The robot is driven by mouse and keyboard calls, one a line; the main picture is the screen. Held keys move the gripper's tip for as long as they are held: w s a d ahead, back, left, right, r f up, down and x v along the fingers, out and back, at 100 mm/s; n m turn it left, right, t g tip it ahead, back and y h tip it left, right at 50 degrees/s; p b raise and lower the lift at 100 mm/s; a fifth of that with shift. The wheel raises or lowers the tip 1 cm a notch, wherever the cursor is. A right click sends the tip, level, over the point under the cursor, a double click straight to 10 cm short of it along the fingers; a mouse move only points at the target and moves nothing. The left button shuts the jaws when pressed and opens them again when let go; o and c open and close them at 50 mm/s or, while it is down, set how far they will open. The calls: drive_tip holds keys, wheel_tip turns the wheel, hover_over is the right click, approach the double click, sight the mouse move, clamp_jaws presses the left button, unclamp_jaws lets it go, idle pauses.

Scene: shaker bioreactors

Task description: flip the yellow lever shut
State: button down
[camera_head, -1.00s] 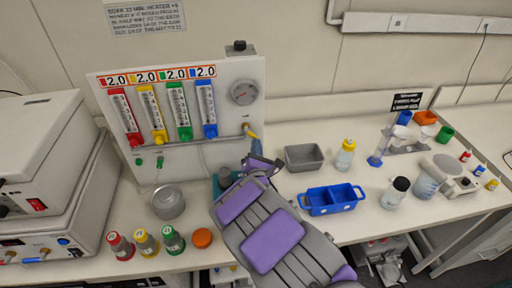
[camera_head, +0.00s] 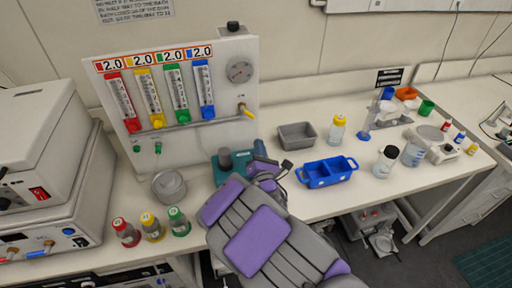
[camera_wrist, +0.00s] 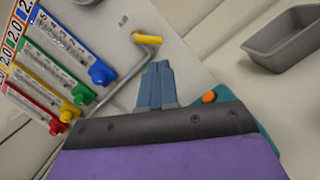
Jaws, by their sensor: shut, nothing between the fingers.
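The yellow lever (camera_head: 246,111) sits on the right part of the white flowmeter panel (camera_head: 216,137), below the round gauge. In the head view it slants down to the right. In the wrist view the lever (camera_wrist: 148,39) lies across the picture at the end of a grey pipe, just beyond my fingertips. My gripper (camera_wrist: 157,66) is shut with nothing in it, its blue-grey fingers together and pointing toward the lever with a visible gap in the picture. In the head view my gripper (camera_head: 259,147) is small and partly hidden, below the lever.
A teal device (camera_head: 241,160) with a dark knob stands beside my gripper. A grey tray (camera_head: 298,136) and a blue caddy (camera_head: 328,172) lie to the right. A metal pot (camera_head: 168,187) and capped bottles (camera_head: 152,227) stand to the left. Coloured flowmeters (camera_head: 205,90) line the panel.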

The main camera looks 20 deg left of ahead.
sight(248, 113)
drive_tip(key=w+a+r+m+b, duration=0.1)
drive_tip(key=w+a+m+b, duration=0.2)
drive_tip(key=w+a+b, duration=0.3)
drive_tip(key=shift+w+a+m+h+b, duration=0.2)
drive_tip(key=shift+w+m+h+b, duration=0.15)
drive_tip(key=shift+w+b, duration=0.65)
idle(0.6)
drive_tip(key=shift+w+r, duration=0.1)
drive_tip(key=shift+w, duration=0.05)
